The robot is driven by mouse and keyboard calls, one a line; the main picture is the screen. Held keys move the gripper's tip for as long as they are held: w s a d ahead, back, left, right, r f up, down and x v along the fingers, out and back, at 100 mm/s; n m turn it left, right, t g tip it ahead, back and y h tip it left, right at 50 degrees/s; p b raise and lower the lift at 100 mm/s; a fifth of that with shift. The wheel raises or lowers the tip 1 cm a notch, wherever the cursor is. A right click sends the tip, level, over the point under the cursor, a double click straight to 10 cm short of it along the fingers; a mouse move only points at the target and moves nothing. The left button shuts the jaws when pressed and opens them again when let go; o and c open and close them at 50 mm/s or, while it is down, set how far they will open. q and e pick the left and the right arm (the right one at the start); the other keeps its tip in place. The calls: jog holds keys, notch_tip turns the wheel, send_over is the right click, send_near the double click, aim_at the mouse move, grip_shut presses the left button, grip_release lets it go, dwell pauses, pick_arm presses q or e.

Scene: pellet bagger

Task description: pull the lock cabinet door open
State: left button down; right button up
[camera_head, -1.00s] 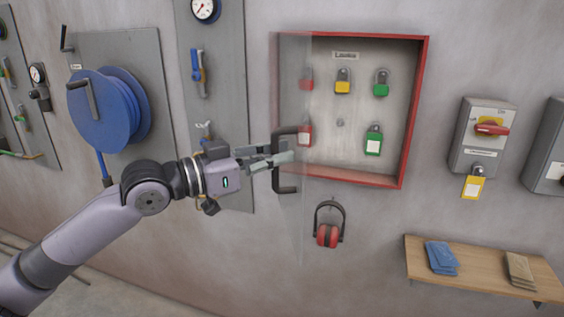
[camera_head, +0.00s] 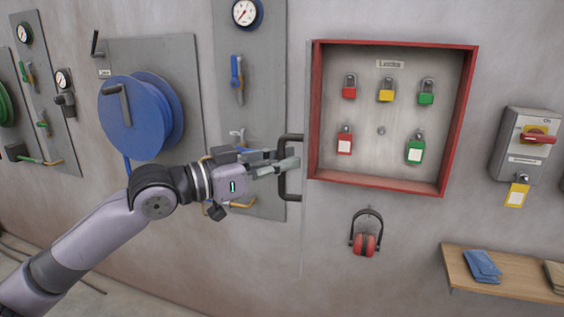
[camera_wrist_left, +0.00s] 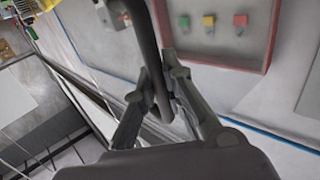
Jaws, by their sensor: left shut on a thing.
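The lock cabinet (camera_head: 460,120) is a red-framed box on the wall, with several red, yellow and green padlocks inside. Its clear door (camera_head: 304,235) stands swung out at the left side, seen almost edge-on as a thin line. The black door handle (camera_head: 283,180) sticks out to the left of the door. My left gripper (camera_head: 284,162) is shut on the handle's upright bar. In the left wrist view, the dark handle bar (camera_wrist_left: 148,40) runs between the two fingers of my left gripper (camera_wrist_left: 162,82). My right gripper is not in view.
A blue hose reel (camera_head: 130,118) and a grey panel (camera_head: 262,75) with a gauge are on the wall at left. Red ear muffs (camera_head: 364,244) hang below the cabinet. A switch box (camera_head: 515,145) and a wooden shelf (camera_head: 500,276) with folded cloths are at right.

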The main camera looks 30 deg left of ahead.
pick_arm(q)
jog(key=shift+d+f, duration=0.1)
jog(key=shift+f, duration=0.1)
jog(key=c, duration=2.1)
grip_release()
jog(key=shift+c, duration=0.2)
jog(key=o, duration=0.4)
jog(key=shift+s+r, duration=0.15)
jog(key=shift+s, duration=0.05)
jog(key=shift+o, duration=0.4)
jog(key=shift+w, duration=0.1)
jog(key=v, duration=1.2)
